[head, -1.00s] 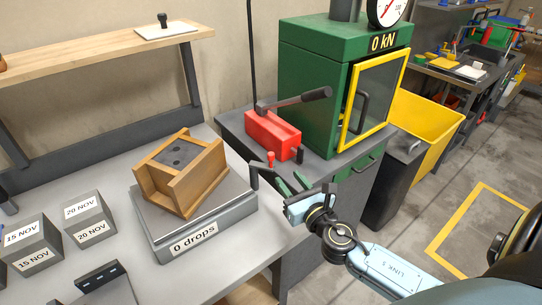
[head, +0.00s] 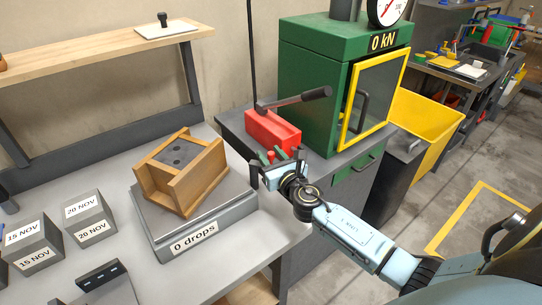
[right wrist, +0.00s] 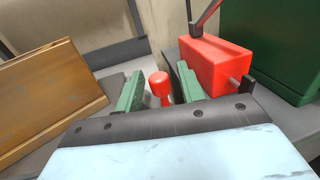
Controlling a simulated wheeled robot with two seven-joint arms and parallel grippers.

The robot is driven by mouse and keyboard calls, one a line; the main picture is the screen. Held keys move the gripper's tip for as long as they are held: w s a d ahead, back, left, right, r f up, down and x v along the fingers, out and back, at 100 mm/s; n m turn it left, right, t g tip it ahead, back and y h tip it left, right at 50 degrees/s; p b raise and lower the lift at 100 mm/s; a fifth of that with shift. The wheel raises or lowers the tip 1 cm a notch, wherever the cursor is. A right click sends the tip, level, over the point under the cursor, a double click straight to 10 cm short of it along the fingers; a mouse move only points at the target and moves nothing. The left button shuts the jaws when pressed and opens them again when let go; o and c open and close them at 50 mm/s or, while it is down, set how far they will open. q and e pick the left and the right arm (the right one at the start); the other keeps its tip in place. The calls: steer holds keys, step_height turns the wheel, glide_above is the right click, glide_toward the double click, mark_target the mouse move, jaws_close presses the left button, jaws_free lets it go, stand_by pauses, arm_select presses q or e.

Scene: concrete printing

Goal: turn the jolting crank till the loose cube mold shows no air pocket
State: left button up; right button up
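The wooden cube mold (head: 205,180) sits on the grey jolting table (head: 165,249), whose label reads "0 drops". Grey concrete with several dark spots (head: 176,153) shows in its top. The mold's wooden side also shows in the right wrist view (right wrist: 50,85). The crank is at the table's right side, mostly hidden by my right gripper (head: 277,164) in the head view. In the right wrist view the crank's red knob (right wrist: 159,84) stands between the green fingers of my right gripper (right wrist: 158,88), with gaps on both sides. My left gripper is not in view.
A red pump box (head: 272,133) with a lever stands just behind my right gripper, beside the green press (head: 310,80) reading "0 kN". Dated grey cubes (head: 90,218) stand at the left. A yellow bin (head: 428,125) is beyond the press.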

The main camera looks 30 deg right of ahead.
steer(key=shift+c, duration=0.5)
jaws_close()
steer(key=shift+s+a+m+h, duration=0.1)
steer(key=shift+m+h, duration=0.2)
steer(key=shift+h, duration=0.2)
steer(key=shift+s+a+m+g+h+p, duration=0.1)
steer(key=shift+a+m+g+h+p, duration=0.1)
steer(key=shift+m+h+p, duration=0.3)
steer(key=shift+s+a+m+g+h+p, duration=0.1)
steer(key=shift+a+m+g+h, duration=0.15)
steer(key=shift+h, duration=0.45)
steer(key=shift+s+a+m+g+h, duration=0.1)
steer(key=shift+a+m+g+h, duration=0.3)
steer(key=shift+m+g+h, duration=0.7)
steer(key=shift+s+a+m+g+h, duration=0.1)
steer(key=shift+a+m+g+h, duration=0.3)
steer(key=shift+m+h, duration=0.75)
steer(key=shift+s+a+m+g+h, duration=0.1)
steer(key=shift+a+m+g+h, duration=0.45)
steer(key=shift+h, duration=1.1)
steer(key=shift+d+g, duration=0.1)
steer(key=shift+g, duration=0.3)
